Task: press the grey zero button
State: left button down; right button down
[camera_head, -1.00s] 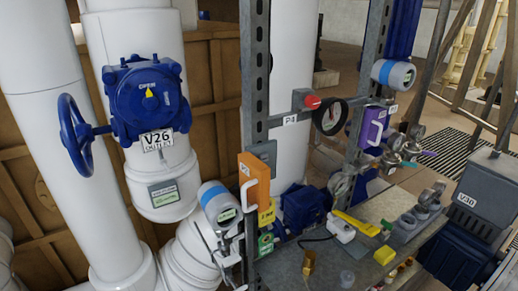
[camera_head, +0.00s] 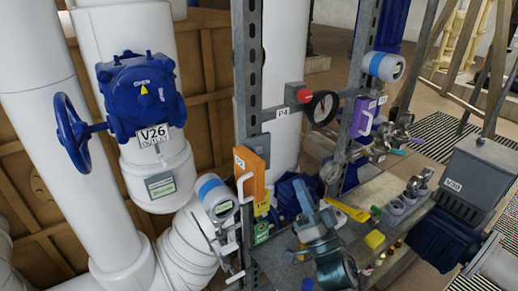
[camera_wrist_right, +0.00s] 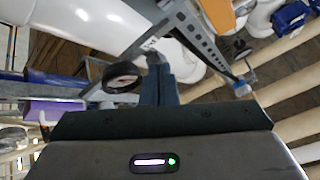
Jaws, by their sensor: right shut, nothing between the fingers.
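My right gripper (camera_head: 303,187) rises over the bench in the head view, shut and empty, in front of the area between the two slotted posts. In the right wrist view its blue-grey fingers (camera_wrist_right: 158,85) are together and point at the underside of the region around the black-rimmed gauge (camera_wrist_right: 122,76). In the head view that gauge (camera_head: 322,108) sits beside a red button (camera_head: 304,96) on a grey box by the P4 label. I cannot make out a grey button marked zero in either view. My left gripper is not in view.
An orange panel with a white handle (camera_head: 250,172) and a blue-banded transmitter (camera_head: 217,196) stand left of my gripper. A purple panel (camera_head: 362,118) is to its right. The bench (camera_head: 375,190) holds yellow items and several grey fittings. Valve V26 (camera_head: 142,92) is far left.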

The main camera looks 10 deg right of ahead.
aim_at(258, 150)
jog(key=a+r+n+y, duration=0.1)
jog(key=y, duration=0.1)
jog(key=s+a+r+n+y, duration=0.1)
jog(key=y, duration=0.1)
jog(key=a+r+n+y, duration=0.1)
jog(key=y, duration=0.1)
jog(key=shift+s+r, duration=0.2)
jog(key=shift+r, duration=0.15)
jog(key=w+a, duration=0.2)
jog(key=w, duration=0.6)
jog(key=shift+w+a, duration=0.15)
jog(key=shift+a, duration=0.25)
dwell(1.4)
jog(key=shift+w+a+p, duration=0.15)
jog(key=shift+w+p, duration=0.15)
jog(key=shift+w, duration=0.1)
